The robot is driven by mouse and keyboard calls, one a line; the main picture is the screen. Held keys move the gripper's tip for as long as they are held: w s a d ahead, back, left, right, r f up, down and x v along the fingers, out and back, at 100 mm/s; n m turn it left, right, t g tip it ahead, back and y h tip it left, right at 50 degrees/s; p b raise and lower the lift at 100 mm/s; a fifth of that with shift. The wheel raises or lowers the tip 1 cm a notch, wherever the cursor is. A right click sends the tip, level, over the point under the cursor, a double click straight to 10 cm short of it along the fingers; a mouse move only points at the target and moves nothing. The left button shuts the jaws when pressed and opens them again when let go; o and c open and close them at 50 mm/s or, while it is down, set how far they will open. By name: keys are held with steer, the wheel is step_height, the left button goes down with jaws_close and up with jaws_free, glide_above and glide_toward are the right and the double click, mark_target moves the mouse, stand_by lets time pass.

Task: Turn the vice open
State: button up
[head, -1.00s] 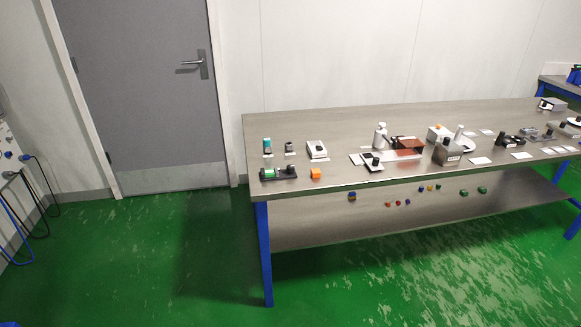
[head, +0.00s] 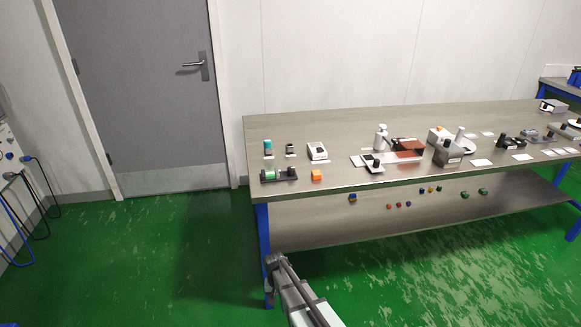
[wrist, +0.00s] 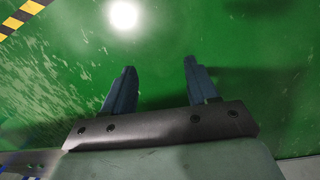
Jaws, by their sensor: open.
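My gripper (wrist: 160,65) is open and empty in the wrist view, its two dark fingers apart over green floor. In the head view my arm shows at the bottom, in front of the bench and below its top. The vice cannot be picked out with certainty at this size. A small dark and grey device (head: 530,135) at the right of the bench may be it. Another low dark fixture with a green drum (head: 279,175) lies at the bench's left front corner. My gripper touches neither.
The steel bench (head: 350,120) has blue legs and a lower shelf (head: 340,212). An orange block (head: 317,175), a white scale-like box (head: 317,151) and a grey block device (head: 447,155) stand on top. Green floor is free in front; a grey door (head: 140,90) is at left.

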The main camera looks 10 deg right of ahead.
steer(key=w+a+r+m+t, duration=0.15)
steer(key=w+a+r, duration=0.35)
steer(key=w+r, duration=0.55)
steer(key=w+a+r+m+t, duration=0.1)
steer(key=w+a+r+t, duration=0.1)
steer(key=w+a+r, duration=0.65)
steer(key=w+a+r+m+t, duration=0.1)
steer(key=w+a+r+t, duration=0.15)
steer(key=w+r, duration=1)
steer(key=m+g, duration=0.5)
steer(key=m, duration=0.4)
glide_toward(290, 168)
steer(key=shift+y, duration=0.4)
steer(key=f, duration=0.6)
steer(key=d+f, duration=0.1)
steer(key=f, duration=0.2)
steer(key=shift+c, duration=0.4)
steer(key=shift+r, duration=0.1)
steer(key=c, duration=1)
